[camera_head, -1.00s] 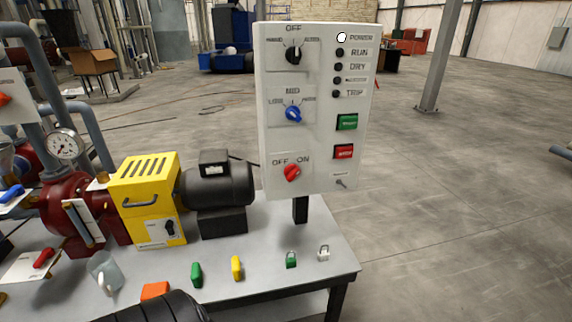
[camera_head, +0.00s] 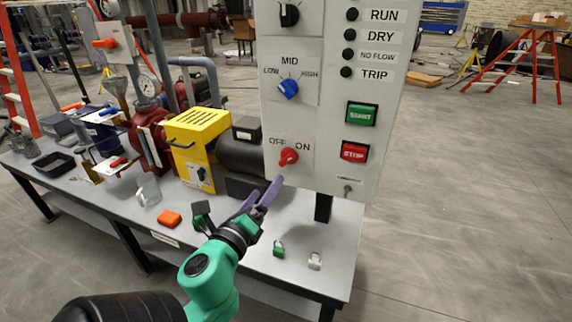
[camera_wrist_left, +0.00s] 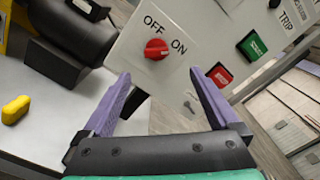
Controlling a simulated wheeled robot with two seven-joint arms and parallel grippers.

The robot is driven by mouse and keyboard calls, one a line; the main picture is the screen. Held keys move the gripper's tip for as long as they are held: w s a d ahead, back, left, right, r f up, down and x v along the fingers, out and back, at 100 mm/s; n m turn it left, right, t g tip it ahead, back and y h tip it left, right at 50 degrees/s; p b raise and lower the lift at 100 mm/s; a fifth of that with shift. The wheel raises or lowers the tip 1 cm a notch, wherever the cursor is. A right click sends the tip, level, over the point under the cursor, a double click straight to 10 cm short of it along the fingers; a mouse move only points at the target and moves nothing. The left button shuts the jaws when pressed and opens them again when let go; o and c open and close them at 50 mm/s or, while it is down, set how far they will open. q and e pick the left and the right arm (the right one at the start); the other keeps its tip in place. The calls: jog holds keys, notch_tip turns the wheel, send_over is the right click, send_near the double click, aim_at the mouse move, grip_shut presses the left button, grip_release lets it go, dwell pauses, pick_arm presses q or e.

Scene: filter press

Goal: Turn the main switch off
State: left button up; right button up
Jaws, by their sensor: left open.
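The main switch is a red rotary knob (camera_head: 289,157) low on the white control panel (camera_head: 384,180), under the words OFF and ON. Its handle seems turned toward ON. The knob also shows in the left wrist view (camera_wrist_left: 156,49), ahead of and roughly between the fingertips. My left gripper (camera_head: 264,190) is open and empty, with purple fingers pointing up at the panel. It is just below and left of the knob in the head view, apart from it. My right gripper is not in view.
Above the knob is a blue MID selector (camera_head: 288,89); to its right are the green START (camera_head: 361,113) and red STOP (camera_head: 354,152) buttons. A yellow guard (camera_head: 196,135) and dark motor stand left.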

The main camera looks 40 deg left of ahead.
pick_arm(q)
jog(key=w, duration=0.1)
send_near(284, 160)
jog(key=x, duration=0.3)
jog(key=p+x, duration=0.1)
jog(key=x, duration=0.4)
jog(key=shift+w+a+r, duration=0.1)
jog(key=shift+w, duration=0.3)
jog(key=shift+w+a, duration=0.2)
jog(key=shift+w, duration=0.2)
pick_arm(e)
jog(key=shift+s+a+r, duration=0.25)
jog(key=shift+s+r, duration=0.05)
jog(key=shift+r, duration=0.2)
pick_arm(q)
jog(key=c, duration=1.4)
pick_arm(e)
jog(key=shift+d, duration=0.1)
